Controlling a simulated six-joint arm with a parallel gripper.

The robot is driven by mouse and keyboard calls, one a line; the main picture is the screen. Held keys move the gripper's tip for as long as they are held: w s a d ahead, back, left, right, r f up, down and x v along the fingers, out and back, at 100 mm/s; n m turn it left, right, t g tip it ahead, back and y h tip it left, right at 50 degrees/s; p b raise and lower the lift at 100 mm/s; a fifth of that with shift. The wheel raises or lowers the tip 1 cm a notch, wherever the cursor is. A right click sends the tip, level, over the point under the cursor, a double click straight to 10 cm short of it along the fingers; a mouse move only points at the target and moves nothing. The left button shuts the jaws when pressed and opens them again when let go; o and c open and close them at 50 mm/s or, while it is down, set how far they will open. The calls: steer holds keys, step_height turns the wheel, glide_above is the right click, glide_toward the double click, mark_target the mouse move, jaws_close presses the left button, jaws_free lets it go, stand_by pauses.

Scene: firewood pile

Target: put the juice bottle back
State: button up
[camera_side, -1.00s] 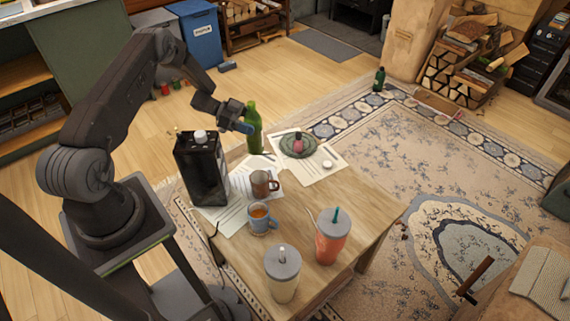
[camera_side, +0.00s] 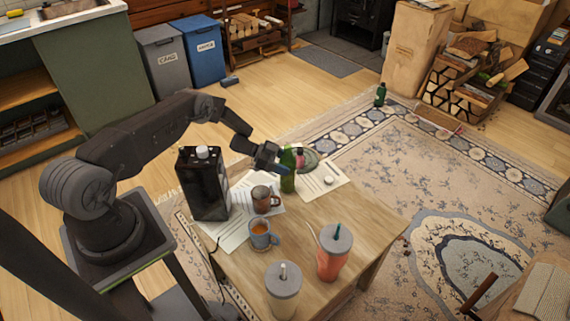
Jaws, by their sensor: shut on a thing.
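The juice bottle, a green bottle (camera_side: 289,178), is upright in my gripper (camera_side: 282,169) over the far part of the wooden table. My gripper is shut on its side, coming from the left. I cannot tell whether the bottle's base touches the table. It partly hides a round plate (camera_side: 310,158) with a small pink item (camera_side: 301,161), which lies on a paper sheet behind it.
A tall black carton (camera_side: 204,185) stands left of the bottle. A brown mug (camera_side: 264,200), a blue cup (camera_side: 261,234), a red tumbler (camera_side: 333,255) and a cream tumbler (camera_side: 283,291) stand nearer. The table's right side is bare. Another green bottle (camera_side: 380,95) stands on the floor.

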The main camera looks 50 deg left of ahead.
steer(key=shift+f, duration=0.25)
steer(key=o, duration=1.1)
steer(key=shift+o, duration=0.2)
